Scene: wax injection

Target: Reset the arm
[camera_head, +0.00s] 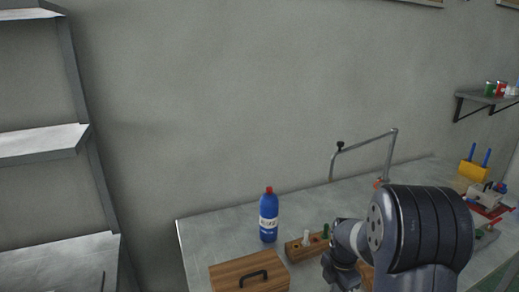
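My arm (425,235) rises at the lower right of the view, in front of the workbench. Its large dark joint hides part of the bench behind it. Smaller light and dark arm parts show to its left, over the bench's front. I cannot make out my gripper's fingertips. I cannot tell whether it holds anything.
A blue bottle (268,222) with a red cap stands on the workbench (212,236). A wooden box (250,272) and a wooden block with pegs (296,250) are near my arm. A metal frame (391,150) rises behind. Shelves (40,145) stand at left.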

